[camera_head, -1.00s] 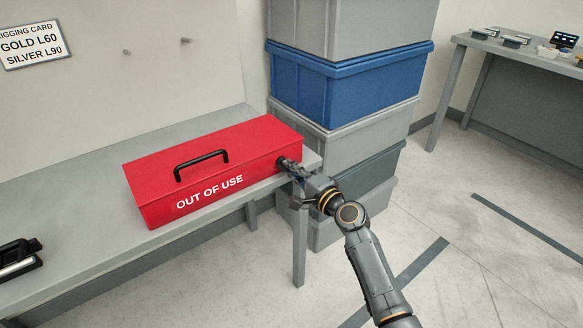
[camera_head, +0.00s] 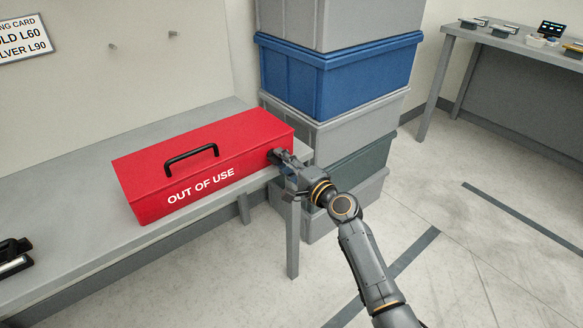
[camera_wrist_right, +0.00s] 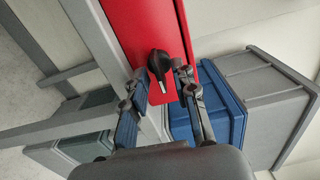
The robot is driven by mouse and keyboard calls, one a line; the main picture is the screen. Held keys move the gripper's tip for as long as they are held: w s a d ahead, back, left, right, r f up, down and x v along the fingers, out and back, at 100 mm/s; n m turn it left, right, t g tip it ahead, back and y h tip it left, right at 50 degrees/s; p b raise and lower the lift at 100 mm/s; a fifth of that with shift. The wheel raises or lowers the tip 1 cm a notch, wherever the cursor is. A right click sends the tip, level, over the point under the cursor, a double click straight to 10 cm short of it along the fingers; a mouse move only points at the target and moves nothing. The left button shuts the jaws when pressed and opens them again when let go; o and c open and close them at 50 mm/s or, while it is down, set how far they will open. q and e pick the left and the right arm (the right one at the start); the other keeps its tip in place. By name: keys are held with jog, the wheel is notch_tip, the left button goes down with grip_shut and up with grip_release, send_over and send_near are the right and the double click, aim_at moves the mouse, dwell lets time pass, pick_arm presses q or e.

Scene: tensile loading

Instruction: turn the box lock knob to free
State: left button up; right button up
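The red box (camera_head: 205,165), marked OUT OF USE and fitted with a black top handle, lies on the grey bench. Its black lock knob (camera_wrist_right: 158,65) is on the end face towards my right arm, with a pale pointer tip towards the bottom of the right wrist view. My right gripper (camera_wrist_right: 162,84) is open, its two fingers on either side of the knob and apart from it. In the head view the right gripper (camera_head: 285,160) is at the box's right end and largely hides the knob. My left gripper is not in view.
Stacked grey and blue crates (camera_head: 338,75) stand close behind the box's right end and the right gripper. The grey bench (camera_head: 75,195) has a black and silver item (camera_head: 14,257) at left. A second table (camera_head: 500,40) with small items stands at far right.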

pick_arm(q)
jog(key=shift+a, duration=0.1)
pick_arm(e)
jog(key=v, duration=1.2)
jog(key=shift+w+f, duration=0.1)
